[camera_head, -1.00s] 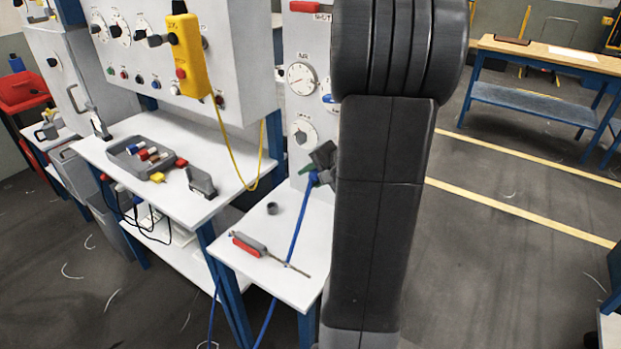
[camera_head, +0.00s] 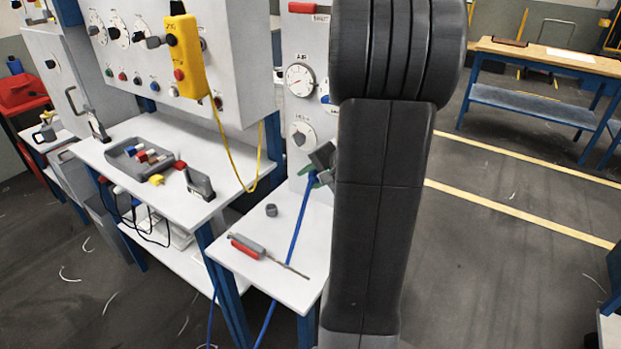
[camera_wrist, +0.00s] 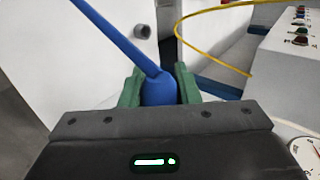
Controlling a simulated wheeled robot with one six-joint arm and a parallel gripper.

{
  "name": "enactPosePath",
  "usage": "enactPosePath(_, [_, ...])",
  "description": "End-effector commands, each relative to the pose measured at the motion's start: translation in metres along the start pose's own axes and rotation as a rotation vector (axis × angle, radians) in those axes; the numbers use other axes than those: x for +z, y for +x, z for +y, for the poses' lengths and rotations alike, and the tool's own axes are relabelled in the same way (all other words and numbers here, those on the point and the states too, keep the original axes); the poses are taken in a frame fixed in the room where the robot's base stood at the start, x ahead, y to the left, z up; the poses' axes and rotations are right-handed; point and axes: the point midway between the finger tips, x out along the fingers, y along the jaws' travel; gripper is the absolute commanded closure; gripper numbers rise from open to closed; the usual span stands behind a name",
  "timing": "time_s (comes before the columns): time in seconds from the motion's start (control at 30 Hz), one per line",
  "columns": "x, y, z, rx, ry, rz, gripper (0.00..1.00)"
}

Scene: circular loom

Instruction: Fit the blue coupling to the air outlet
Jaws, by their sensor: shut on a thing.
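My gripper (camera_wrist: 158,84) has green fingers and is shut on the blue coupling (camera_wrist: 157,92) in the wrist view. A blue hose (camera_wrist: 118,38) runs from the coupling to the upper left. In the head view my gripper (camera_head: 312,180) is close to the front of the grey air panel (camera_head: 301,108), below its lower dial, and partly hidden behind my arm. The hose (camera_head: 297,225) hangs from it across the small white table. I cannot make out the air outlet in either view, nor whether the coupling touches the panel.
On the small white table (camera_head: 290,287) lie a grey ring (camera_head: 271,210) and a red-handled tool (camera_head: 247,247). A yellow pendant (camera_head: 187,57) hangs on its cable at the left cabinet. A grey tray (camera_head: 126,160) of coloured parts stands on the left table.

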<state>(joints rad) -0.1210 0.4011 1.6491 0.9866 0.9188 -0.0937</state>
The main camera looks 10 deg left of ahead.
Motion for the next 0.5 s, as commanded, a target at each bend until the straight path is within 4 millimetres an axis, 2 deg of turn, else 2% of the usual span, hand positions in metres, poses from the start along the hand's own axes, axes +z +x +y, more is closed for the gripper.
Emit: enactPosePath(0.5, [-0.016, 0.0, 0.0, 0.0, -0.001, 0.001, 0.98])
